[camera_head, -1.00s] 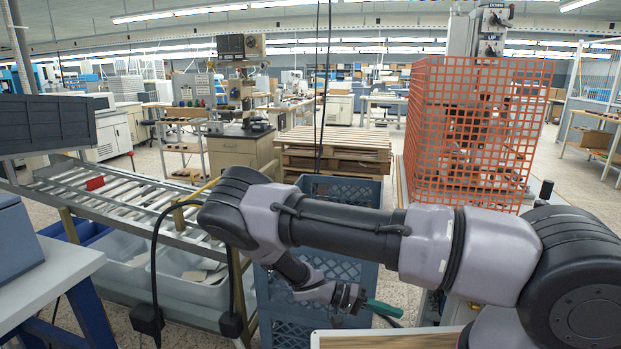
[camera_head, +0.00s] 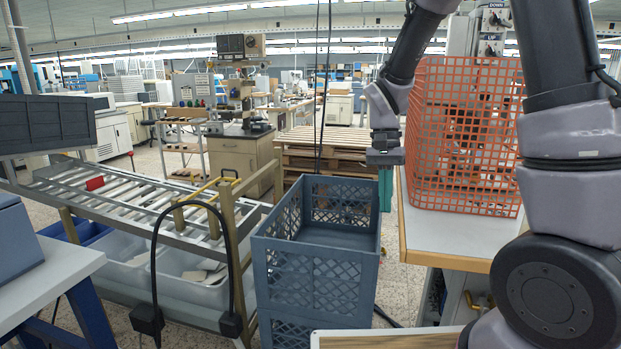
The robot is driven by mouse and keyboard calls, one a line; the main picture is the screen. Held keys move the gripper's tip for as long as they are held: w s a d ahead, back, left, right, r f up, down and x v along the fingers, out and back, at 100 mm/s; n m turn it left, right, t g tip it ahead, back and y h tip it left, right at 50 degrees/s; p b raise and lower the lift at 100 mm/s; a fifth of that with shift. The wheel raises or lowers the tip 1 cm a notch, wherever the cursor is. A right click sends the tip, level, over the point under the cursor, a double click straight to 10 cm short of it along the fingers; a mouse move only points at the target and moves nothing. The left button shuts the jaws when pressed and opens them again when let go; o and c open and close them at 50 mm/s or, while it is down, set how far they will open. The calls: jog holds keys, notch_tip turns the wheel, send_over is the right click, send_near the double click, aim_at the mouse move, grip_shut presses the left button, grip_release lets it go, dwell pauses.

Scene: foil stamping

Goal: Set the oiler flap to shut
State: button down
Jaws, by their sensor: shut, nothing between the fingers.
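I cannot make out an oiler flap in the head view. The machine (camera_head: 492,48) at the right stands partly hidden behind an orange mesh guard (camera_head: 428,140) and my raised arm. My gripper (camera_head: 386,203) points down with its green fingers shut and empty.
Stacked blue plastic crates (camera_head: 312,280) stand in the middle, the top one open and empty. A roller conveyor (camera_head: 150,205) with grey bins (camera_head: 185,290) below is at the left. Wooden pallets (camera_head: 335,143) lie behind. Black cables (camera_head: 318,90) hang down near the centre.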

jog(key=s+d+r+t, duration=0.2)
jog(key=s+r+t, duration=0.1)
jog(key=r, duration=0.4)
jog(key=s+d+r+t+y, duration=0.1)
jog(key=s+d+r+t, duration=0.2)
jog(key=r, duration=0.4)
jog(key=s+d+r+n+t+y, duration=0.1)
jog(key=s+d+r+t, duration=0.2)
jog(key=r, duration=0.3)
jog(key=shift+s+r+t, duration=0.4)
jog(key=shift+s, duration=0.5)
